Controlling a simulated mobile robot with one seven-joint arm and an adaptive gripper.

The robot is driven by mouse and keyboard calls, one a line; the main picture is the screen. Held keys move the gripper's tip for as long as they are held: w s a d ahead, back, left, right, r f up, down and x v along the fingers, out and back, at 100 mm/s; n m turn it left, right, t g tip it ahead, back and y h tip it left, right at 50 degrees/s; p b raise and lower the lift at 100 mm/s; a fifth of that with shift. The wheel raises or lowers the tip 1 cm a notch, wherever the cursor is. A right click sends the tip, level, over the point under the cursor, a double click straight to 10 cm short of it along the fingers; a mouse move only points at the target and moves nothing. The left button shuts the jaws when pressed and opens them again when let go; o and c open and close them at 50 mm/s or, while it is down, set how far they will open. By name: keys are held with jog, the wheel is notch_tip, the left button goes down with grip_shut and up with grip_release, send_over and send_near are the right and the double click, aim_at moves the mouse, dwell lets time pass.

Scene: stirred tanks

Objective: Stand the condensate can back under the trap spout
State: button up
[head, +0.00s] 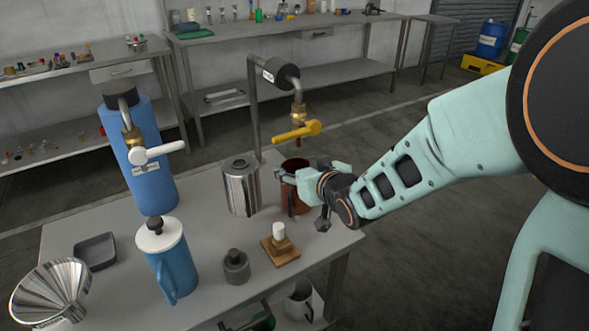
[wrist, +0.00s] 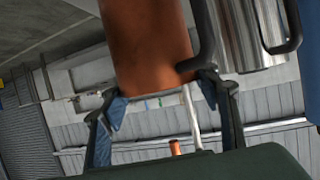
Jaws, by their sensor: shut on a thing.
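A copper-brown can (head: 290,198) with a dark handle is upright near the table's back right corner. It also fills the upper middle of the wrist view (wrist: 148,45). My gripper (head: 300,188) is shut on this can from the right; in the wrist view its fingers (wrist: 163,98) lie on either side of the can's lower part. A brass spout with a yellow lever (head: 297,130) hangs from a bent grey pipe above the can. Whether the can's base touches the table is hidden by my gripper.
A shiny steel canister (head: 241,187) stands close left of the can. A blue cylinder (head: 150,170) with a white-levered tap (head: 155,152), a blue jug (head: 170,262), a grey weight (head: 236,267) and a wooden block (head: 280,250) share the table (head: 110,215).

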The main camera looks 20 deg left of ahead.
jog(key=shift+f, duration=0.15)
jog(key=o, duration=1.8)
